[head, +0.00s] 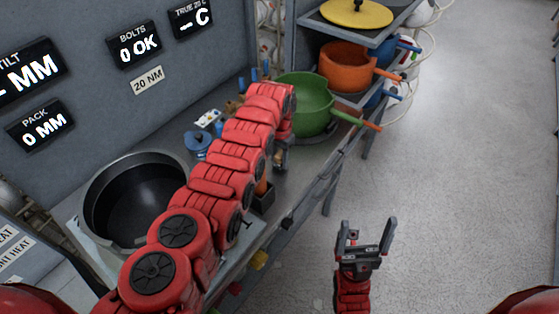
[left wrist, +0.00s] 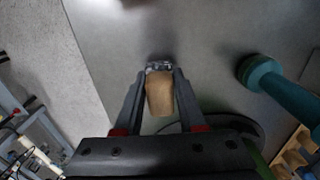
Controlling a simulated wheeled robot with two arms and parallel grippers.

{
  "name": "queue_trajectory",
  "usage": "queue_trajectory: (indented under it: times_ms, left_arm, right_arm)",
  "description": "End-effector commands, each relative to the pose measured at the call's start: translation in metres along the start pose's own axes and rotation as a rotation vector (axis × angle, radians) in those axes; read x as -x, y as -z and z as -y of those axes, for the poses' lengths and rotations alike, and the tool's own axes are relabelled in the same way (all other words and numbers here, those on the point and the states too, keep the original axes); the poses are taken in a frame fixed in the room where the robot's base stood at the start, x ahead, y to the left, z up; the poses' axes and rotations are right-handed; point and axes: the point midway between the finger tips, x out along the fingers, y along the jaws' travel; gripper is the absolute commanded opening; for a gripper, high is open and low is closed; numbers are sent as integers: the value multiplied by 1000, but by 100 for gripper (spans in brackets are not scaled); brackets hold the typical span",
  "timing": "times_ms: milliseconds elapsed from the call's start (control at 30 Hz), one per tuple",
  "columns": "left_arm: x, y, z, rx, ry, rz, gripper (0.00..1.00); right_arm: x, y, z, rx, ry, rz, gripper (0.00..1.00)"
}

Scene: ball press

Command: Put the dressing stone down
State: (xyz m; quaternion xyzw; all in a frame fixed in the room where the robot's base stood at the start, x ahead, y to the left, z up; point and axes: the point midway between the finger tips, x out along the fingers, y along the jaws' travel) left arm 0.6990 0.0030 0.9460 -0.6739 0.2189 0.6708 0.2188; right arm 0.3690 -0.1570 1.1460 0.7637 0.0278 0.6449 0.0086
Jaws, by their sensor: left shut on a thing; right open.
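My left gripper (left wrist: 158,78) is shut on a tan, tapered piece with a grey, rough-looking end, which I take for the dressing stone (left wrist: 159,98). In the left wrist view it sits between the two fingers, above a grey surface; I cannot tell whether it touches that surface. In the head view my left gripper (head: 280,155) hangs down beyond my red arm, over the bench near its front edge, and the stone is mostly hidden. My right gripper (head: 364,240) is open and empty, over the floor in front of the bench.
A large black pan (head: 130,205) stands on the bench (head: 225,125) at left. An orange pot (head: 345,68) is further back. A teal tool (left wrist: 280,85) lies right of my left gripper.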

Motion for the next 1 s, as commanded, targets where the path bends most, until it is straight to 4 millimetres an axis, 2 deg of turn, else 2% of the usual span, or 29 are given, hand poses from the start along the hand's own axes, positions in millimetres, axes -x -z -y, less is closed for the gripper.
queue_trajectory:
  times_ms: [33, 100, 367, 700, 733, 867, 1000]
  left_arm:
    - [-9, -2, -2, -2, -3, 8, 0]
    - [-14, -1, -1, 0, -2, 4, 0]
    - [-14, 0, 0, 1, -1, 0, 0]
    - [-25, -1, -1, 1, -2, 3, 0]
    - [-24, -1, -1, 0, -2, 3, 44]
    - [-25, -2, -2, 0, -4, 6, 68]
    - [-26, -3, -4, -2, -7, 10, 69]
  right_arm:
    - [4, -1, 0, 0, 0, 0, 92]
    - [5, -1, 0, 0, 0, 0, 92]
    - [5, -1, 0, 0, 0, 0, 92]
    - [16, -3, 1, 0, 0, 0, 92]
    - [14, -2, 1, 0, 0, 0, 92]
    - [14, -2, 1, 0, 0, 0, 92]
    - [14, -2, 1, 0, 0, 0, 92]
